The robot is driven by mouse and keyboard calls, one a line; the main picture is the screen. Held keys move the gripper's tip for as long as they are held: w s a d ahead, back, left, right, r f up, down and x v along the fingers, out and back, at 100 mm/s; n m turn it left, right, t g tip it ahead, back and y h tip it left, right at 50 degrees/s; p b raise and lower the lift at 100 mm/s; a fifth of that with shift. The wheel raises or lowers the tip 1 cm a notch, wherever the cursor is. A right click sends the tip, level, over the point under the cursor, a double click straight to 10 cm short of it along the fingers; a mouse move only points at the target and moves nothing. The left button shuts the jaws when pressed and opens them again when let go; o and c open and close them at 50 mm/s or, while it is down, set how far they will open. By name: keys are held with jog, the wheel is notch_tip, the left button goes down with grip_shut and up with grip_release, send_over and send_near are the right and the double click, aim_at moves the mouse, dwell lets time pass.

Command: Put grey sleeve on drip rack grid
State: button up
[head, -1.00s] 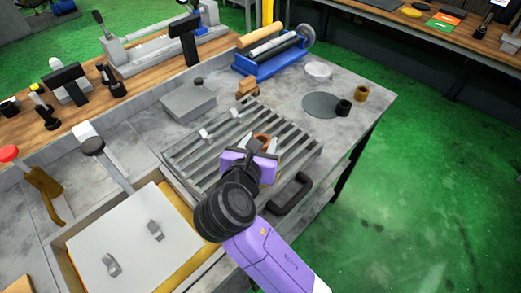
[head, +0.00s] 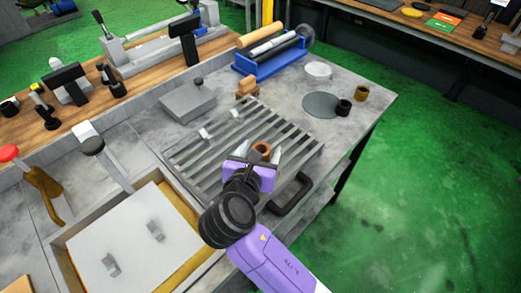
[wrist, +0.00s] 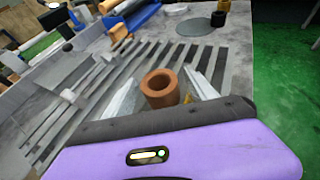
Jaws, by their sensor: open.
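The drip rack grid (head: 200,160) is a set of slanted grey bars on the metal bench; it also fills much of the wrist view (wrist: 75,110). A short dark grey, nearly black sleeve (head: 343,107) stands at the right of the bench, apart from the grid; it also shows in the wrist view (wrist: 218,18). My gripper (head: 261,147) is open over the right part of the grid. A copper-brown sleeve (wrist: 160,88) stands upright between its silver fingers, at or just above the bars; contact with the bars is hidden.
A brass sleeve (head: 361,93) stands beside the dark one, near a flat grey disc (head: 320,104) and a white round dish (head: 318,70). A blue roller stand (head: 270,62) is behind. A black handle (head: 290,195) juts out at the grid's front right. A lidded tray (head: 130,245) lies front left.

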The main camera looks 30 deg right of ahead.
jog(key=shift+s+a+r, duration=0.1)
jog(key=shift+a+r, duration=0.05)
jog(key=shift+r, duration=0.05)
jog(key=v, duration=1.1)
jog(key=shift+s+a+r, duration=0.1)
jog(key=shift+s+r, duration=0.15)
